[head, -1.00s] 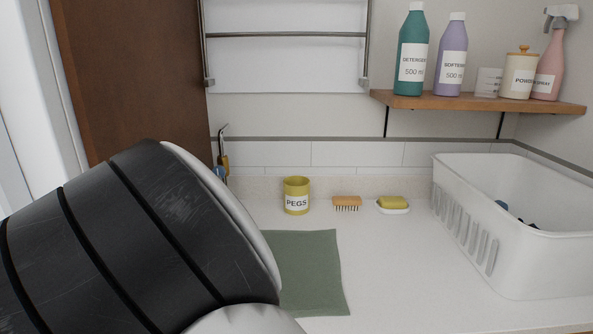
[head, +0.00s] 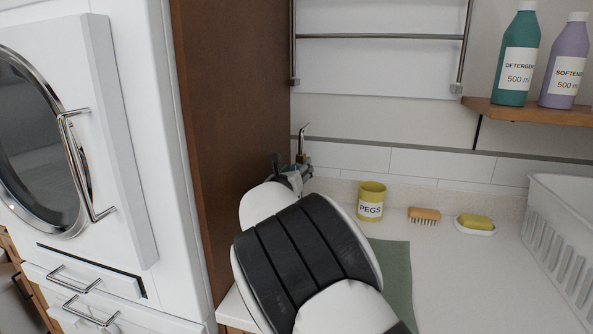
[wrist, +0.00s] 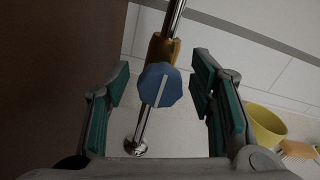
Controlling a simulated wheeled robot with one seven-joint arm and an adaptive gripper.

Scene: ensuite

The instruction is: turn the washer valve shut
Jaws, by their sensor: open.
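The washer valve shows in the wrist view as a blue faceted knob (wrist: 160,85) with a pale line across its face. It sits on a brass body (wrist: 163,48) on a chrome pipe (wrist: 139,130). The line runs close to upright, slightly tilted, roughly along the pipe. My gripper (wrist: 160,88) is open, with one green-padded finger on each side of the knob and gaps on both sides. Whether the pads are level with the knob in depth I cannot tell. In the head view my arm covers most of the valve, and the pipe top (head: 302,142) shows behind it.
A dark brown panel (head: 230,130) stands close on the left, beside the white washer (head: 135,120). The yellow pegs pot (head: 371,203), a brush (head: 424,215) and a soap dish (head: 474,229) stand to the right. A green cloth (head: 398,275) lies on the counter.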

